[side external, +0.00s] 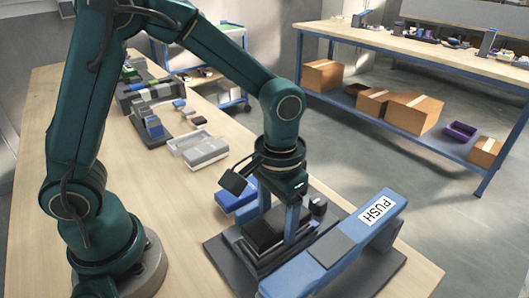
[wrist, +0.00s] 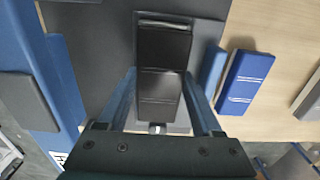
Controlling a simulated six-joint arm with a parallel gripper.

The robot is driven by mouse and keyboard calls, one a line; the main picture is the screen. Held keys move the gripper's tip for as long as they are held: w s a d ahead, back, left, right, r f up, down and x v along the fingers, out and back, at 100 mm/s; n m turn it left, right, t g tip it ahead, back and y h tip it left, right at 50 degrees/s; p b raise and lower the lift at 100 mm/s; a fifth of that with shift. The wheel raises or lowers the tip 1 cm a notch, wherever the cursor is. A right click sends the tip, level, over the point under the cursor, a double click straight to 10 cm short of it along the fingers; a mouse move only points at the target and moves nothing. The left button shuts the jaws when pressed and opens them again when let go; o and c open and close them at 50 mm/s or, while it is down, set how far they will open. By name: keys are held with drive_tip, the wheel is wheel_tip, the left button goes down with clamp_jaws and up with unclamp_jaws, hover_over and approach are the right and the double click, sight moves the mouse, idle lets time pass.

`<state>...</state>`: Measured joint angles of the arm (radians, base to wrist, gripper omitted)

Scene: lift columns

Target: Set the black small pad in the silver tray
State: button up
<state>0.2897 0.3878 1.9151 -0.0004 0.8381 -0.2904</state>
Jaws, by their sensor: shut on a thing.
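My gripper (side external: 274,228) points down over the dark fixture base at the front of the bench. In the wrist view my gripper (wrist: 162,88) has its two blue fingers on either side of a black pad (wrist: 163,48), shut on it. The pad also shows in the side view as a dark block (side external: 262,232) between the fingers, low over the base. I cannot tell whether it touches the base. A pale silver-grey tray (side external: 186,138) lies farther back on the bench, apart from my gripper. A grey block (side external: 206,153) sits right beside it.
A blue lever marked PUSH (side external: 376,212) stands close to the right of my gripper. A blue pad (wrist: 243,82) lies beside the fixture. Several small parts (side external: 150,95) fill the far bench. Bare wood lies left of the fixture.

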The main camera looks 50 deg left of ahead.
idle(0.4)
drive_tip(key=o, duration=1.5)
drive_tip(key=shift+c, duration=0.2)
drive_tip(key=shift+r, duration=3.75)
